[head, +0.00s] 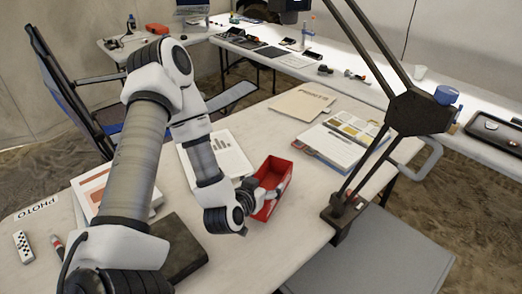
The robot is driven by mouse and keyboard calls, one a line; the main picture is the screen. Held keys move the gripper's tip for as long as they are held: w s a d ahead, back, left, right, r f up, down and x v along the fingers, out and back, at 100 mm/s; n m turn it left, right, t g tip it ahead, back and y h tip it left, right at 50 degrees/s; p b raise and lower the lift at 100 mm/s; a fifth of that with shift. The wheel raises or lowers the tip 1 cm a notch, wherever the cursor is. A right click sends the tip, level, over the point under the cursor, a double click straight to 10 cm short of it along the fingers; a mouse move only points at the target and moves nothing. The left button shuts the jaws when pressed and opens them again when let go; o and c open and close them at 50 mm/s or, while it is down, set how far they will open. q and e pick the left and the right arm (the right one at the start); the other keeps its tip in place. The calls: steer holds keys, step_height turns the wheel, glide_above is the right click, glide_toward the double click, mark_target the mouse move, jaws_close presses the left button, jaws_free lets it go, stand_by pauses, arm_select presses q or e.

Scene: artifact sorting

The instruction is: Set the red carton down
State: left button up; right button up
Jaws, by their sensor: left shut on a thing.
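The red carton (278,174) is an open-topped box at the middle of the near table (285,239), close to its right edge. My left arm comes in from the left and reaches across the table. My left gripper (262,193) is shut on the carton's near left side, and its fingertips are partly hidden there. The carton looks slightly tilted. I cannot tell whether its base touches the table. My right gripper is not in view.
A black lamp arm is clamped (342,209) at the table's right edge, near the carton. An open book (338,139), a folder (302,103) and a printed sheet (231,153) lie behind it. A dark box (180,247) lies front left. Bare tabletop shows in front.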

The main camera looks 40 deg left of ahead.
mark_target(261, 168)
arm_select(q)
steer(key=w+a, duration=0.2)
steer(key=w+a+p, duration=0.1)
steer(key=w+a, duration=0.1)
steer(key=a, duration=0.1)
steer(key=shift+w+a+f, duration=0.15)
steer(key=shift+a+f, duration=0.1)
step_height(261, 168, down, 3)
steer(key=shift+r+b, duration=0.1)
steer(key=shift+b, duration=0.35)
steer(key=shift+w+f, duration=0.1)
steer(key=shift+f, duration=0.2)
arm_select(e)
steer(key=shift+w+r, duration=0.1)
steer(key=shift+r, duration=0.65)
arm_select(q)
steer(key=o, duration=1.1)
steer(key=shift+f, duration=0.1)
steer(key=shift+c, duration=0.2)
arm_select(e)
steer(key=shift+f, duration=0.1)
